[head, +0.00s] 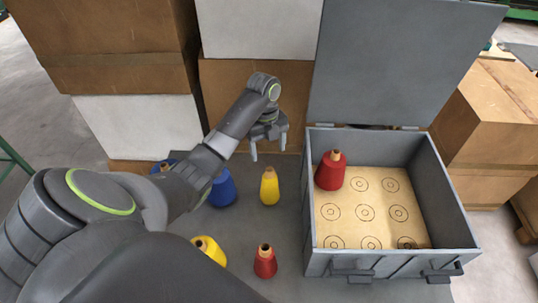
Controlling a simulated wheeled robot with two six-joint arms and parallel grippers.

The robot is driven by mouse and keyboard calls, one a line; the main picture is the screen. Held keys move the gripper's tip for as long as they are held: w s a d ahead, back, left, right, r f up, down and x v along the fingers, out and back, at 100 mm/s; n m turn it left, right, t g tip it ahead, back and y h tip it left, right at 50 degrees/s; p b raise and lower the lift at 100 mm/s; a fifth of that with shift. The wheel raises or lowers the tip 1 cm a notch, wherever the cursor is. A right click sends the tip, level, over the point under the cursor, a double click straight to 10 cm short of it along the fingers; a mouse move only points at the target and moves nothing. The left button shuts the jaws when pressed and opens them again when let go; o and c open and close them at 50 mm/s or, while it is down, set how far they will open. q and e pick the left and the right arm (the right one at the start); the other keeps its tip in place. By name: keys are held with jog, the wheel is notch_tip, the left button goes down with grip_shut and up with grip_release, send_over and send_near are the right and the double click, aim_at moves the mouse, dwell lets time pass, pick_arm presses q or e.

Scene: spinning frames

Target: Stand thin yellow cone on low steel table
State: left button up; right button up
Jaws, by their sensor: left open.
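A thin yellow cone (269,188) with a brown tip stands upright on a grey surface (238,225), which looks like the low steel table. A second yellow cone (210,251) is nearer the front left and partly hidden by my arm; I cannot tell whether it stands or leans. My left gripper (268,153) is open and empty, with its fingers pointing down. In the picture it is just above and behind the upright yellow cone, apart from it. My right gripper is not in view.
A blue cone (222,189) and a small red cone (265,262) stand nearby. An open grey crate (453,210) on the right holds a red cone (331,172) on a wooden board (378,212) with ringed circles. Its raised lid (375,70) and stacked boxes (255,95) stand behind.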

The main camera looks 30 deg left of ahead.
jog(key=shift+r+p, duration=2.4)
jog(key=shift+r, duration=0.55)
